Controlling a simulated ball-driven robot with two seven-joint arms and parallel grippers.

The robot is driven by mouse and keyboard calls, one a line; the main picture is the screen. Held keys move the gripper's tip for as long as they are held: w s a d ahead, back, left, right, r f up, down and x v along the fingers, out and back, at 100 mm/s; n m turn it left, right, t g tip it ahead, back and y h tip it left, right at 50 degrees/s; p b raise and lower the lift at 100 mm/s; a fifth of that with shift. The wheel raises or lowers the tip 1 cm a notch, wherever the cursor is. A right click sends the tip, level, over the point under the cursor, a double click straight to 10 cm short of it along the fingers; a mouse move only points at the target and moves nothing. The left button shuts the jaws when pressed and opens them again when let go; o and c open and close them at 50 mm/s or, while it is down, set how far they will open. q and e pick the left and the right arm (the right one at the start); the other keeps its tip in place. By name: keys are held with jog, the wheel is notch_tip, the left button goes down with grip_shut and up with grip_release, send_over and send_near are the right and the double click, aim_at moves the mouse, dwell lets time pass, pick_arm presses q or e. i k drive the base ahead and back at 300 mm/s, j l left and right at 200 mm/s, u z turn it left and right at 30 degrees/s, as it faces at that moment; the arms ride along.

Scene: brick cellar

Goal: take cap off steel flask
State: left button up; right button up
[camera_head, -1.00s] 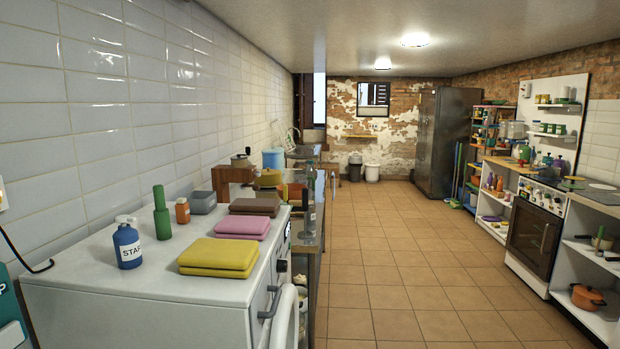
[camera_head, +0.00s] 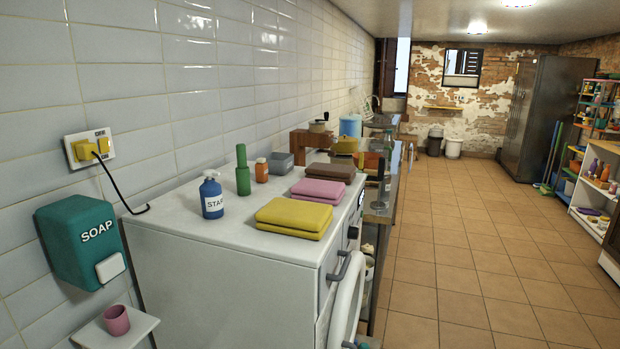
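I cannot make out a steel flask or its cap in the head view. Neither of my grippers is in view. On the white washing machine (camera_head: 170,240) stand a blue spray bottle (camera_head: 212,196) with a label, a green bottle (camera_head: 243,172) and a small orange jar (camera_head: 262,171). None of these looks like steel.
Folded yellow (camera_head: 294,216), pink (camera_head: 319,190) and brown (camera_head: 331,173) cloths lie on the machine. A teal soap dispenser (camera_head: 75,245) hangs on the tiled wall above a small shelf (camera_head: 92,338) with a pink cup (camera_head: 117,320). The tiled floor (camera_head: 470,270) to the right is clear.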

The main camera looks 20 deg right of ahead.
aim_at(389, 141)
jog(key=i+l, duration=0.15)
jog(key=l, duration=0.35)
jog(key=i+l, duration=0.1)
jog(key=l, duration=0.45)
jog(key=i+l+u, duration=0.1)
jog(key=l, duration=0.4)
jog(key=i+l, duration=0.15)
jog(key=l, duration=0.35)
jog(key=i+l, duration=0.1)
jog(key=l, duration=0.45)
jog(key=i+l+u, duration=0.1)
jog(key=l, duration=0.4)
jog(key=i+l, duration=0.25)
jog(key=l, duration=0.15)
jog(key=i+l+u, duration=0.1)
jog(key=i+l, duration=0.35)
jog(key=l, duration=0.3)
jog(key=i+l, duration=0.25)
jog(key=l, duration=0.15)
jog(key=i+l+u, duration=0.1)
jog(key=l, duration=0.3)
jog(key=i+l, duration=0.35)
jog(key=i+l+u, duration=0.1)
jog(key=l, duration=0.35)
jog(key=i+l, duration=0.3)
jog(key=l, duration=0.15)
